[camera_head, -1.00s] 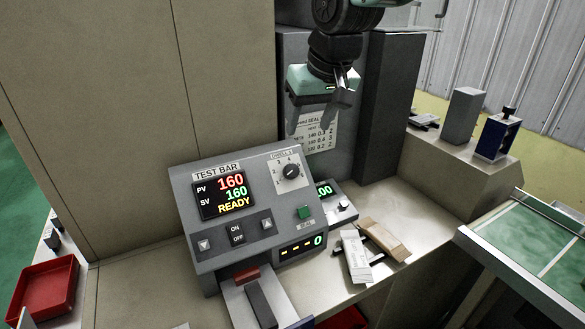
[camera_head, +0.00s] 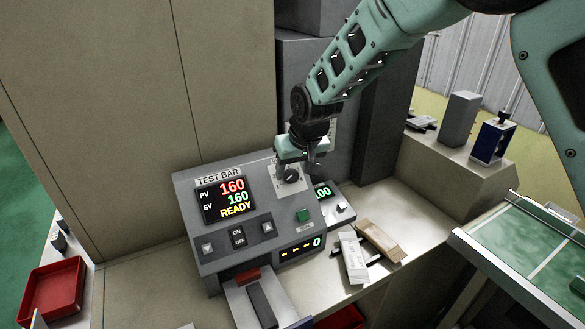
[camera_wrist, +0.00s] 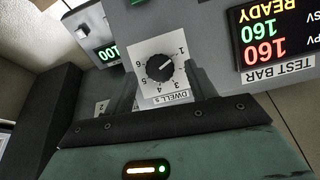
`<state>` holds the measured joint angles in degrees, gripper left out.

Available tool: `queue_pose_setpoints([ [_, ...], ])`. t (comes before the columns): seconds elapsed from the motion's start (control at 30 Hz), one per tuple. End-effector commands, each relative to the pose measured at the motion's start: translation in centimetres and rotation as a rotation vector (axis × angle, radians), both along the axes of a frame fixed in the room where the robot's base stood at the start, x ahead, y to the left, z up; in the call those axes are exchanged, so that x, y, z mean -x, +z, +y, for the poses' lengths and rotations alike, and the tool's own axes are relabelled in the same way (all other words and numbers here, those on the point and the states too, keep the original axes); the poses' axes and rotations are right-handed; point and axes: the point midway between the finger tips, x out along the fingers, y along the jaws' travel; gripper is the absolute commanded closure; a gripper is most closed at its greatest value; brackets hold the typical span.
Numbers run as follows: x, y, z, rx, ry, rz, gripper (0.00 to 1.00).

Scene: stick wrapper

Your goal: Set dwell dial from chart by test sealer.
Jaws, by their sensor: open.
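The black dwell dial (camera_head: 291,175) sits on a white numbered plate at the upper right of the grey test sealer (camera_head: 205,262). In the wrist view the dial (camera_wrist: 160,68) shows upside down above a "DWELL s" label; its white mark points toward the 1. My gripper (camera_head: 297,168) is open over the dial, and in the wrist view its two fingers (camera_wrist: 162,82) stand on either side of it, not closed on it. My gripper and arm hide most of the chart behind the sealer. The display (camera_head: 227,199) reads 160, 160 and READY.
A small box with a green 100 readout (camera_head: 324,191) stands right of the sealer. Pale wrappers (camera_head: 354,257) lie on the bench. A red tray (camera_head: 52,290) is at lower left, a grey block (camera_head: 459,118) at upper right. A dark cabinet stands close behind my gripper.

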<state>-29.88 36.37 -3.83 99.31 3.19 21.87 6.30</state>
Motion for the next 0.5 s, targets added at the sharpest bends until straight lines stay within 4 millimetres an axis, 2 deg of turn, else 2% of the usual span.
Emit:
queue_pose_setpoints([
  [0.2,-0.7,-1.8,0.3,0.000,0.000,0.000,0.44],
  [0.5,-0.9,-2.1,0.4,-0.001,0.000,-0.002,0.44],
])
